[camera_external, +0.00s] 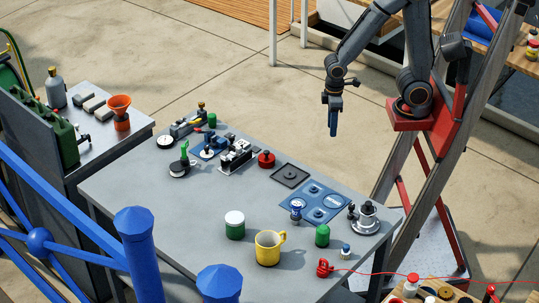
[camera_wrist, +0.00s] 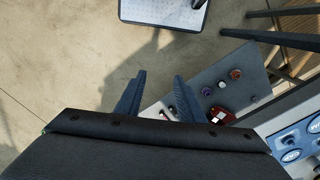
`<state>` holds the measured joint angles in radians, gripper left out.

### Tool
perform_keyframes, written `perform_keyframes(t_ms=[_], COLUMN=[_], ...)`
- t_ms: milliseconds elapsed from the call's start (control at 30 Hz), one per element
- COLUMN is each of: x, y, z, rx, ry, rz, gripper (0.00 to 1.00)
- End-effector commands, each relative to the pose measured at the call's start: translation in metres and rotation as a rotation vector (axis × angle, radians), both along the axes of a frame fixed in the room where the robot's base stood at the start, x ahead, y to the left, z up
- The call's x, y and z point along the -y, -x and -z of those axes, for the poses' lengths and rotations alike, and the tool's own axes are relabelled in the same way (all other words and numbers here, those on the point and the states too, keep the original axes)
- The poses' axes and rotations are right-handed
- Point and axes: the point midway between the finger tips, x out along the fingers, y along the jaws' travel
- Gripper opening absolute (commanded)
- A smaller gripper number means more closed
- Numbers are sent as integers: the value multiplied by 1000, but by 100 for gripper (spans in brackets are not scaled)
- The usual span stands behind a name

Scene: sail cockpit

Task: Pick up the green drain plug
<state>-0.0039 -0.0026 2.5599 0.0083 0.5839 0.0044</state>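Several green things stand on the grey table (camera_external: 215,262), and I cannot tell which one is the drain plug. A small green cylinder (camera_external: 212,120) is at the back, and a larger green cylinder (camera_external: 322,235) is at the front right. A green upright piece (camera_external: 184,152) rises from a dark round base on the left. A green jar with a white lid (camera_external: 235,225) stands near the yellow mug. My gripper (camera_external: 333,130) hangs fingers down, beyond the table's back right edge. In the wrist view its two fingers (camera_wrist: 160,97) are apart with nothing between them.
A yellow mug (camera_external: 268,248), blue panel (camera_external: 322,202), red knob-like piece (camera_external: 266,160) and metal fittings (camera_external: 235,157) crowd the table. Blue railings (camera_external: 137,240) stand at the front left. A ladder-like frame is beside my arm. The table's left front is mostly clear.

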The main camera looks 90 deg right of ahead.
Motion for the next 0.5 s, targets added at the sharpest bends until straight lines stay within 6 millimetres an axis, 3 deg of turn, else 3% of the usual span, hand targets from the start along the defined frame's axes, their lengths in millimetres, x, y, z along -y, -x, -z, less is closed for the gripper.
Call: perform_keyframes(t_ms=[167, 267, 367, 500], x=[0, 2, 6, 18], y=[-10, -43, -100, -196], z=[-3, -13, -28, -50], rx=[8, 34, 80, 164], ry=[-2, -10, -21, -34], rz=[-3, -12, -32, -68], gripper=[35, 35, 35, 35])
